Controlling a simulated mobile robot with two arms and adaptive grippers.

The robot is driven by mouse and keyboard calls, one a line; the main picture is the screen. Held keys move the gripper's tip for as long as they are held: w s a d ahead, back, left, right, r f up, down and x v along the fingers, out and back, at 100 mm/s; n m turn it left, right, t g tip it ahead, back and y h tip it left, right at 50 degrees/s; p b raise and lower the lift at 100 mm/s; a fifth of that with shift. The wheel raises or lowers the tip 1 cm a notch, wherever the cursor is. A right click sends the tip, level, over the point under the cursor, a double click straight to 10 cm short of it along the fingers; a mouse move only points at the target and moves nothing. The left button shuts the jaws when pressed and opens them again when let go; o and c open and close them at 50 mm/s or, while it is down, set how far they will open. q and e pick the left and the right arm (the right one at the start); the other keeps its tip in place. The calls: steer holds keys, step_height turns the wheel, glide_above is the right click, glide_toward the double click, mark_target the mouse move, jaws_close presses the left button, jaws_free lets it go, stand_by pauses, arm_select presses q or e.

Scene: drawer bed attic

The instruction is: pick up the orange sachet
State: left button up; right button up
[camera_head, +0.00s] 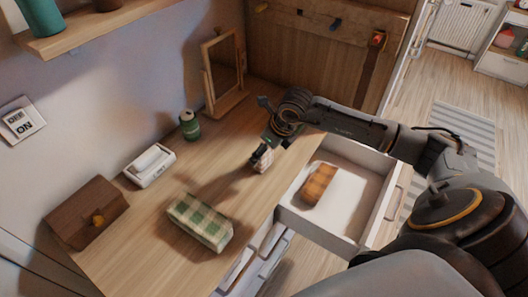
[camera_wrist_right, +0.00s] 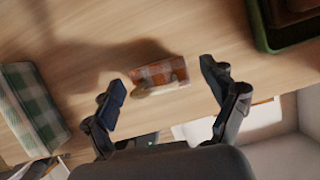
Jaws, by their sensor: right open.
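An orange plaid sachet-like pouch (camera_head: 319,184) lies in the open white drawer in the head view. A small reddish-orange checked item with a pale strip (camera_wrist_right: 160,73) lies on the desk in the right wrist view. It also shows, partly hidden, beside the gripper in the head view (camera_head: 261,164). I cannot tell for certain which one is the orange sachet. My right gripper (camera_head: 266,150) is over the desk, left of the drawer. In the wrist view its open fingers (camera_wrist_right: 162,78) stand on either side of the small item, with gaps. My left gripper is out of view.
A green checked box (camera_head: 200,222) lies on the desk (camera_head: 155,205), left of the gripper. A mirror (camera_head: 222,72), green jar (camera_head: 189,125), white tray (camera_head: 149,166) and brown case (camera_head: 87,214) stand along the wall. The open drawer (camera_head: 340,238) juts out below my right arm.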

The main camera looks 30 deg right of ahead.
steer(key=shift+w+a+f, duration=0.1)
steer(key=shift+w+f, duration=0.1)
steer(key=shift+f, duration=0.35)
steer(key=c, duration=1.2)
steer(key=shift+r, duration=0.1)
steer(key=shift+c, duration=0.2)
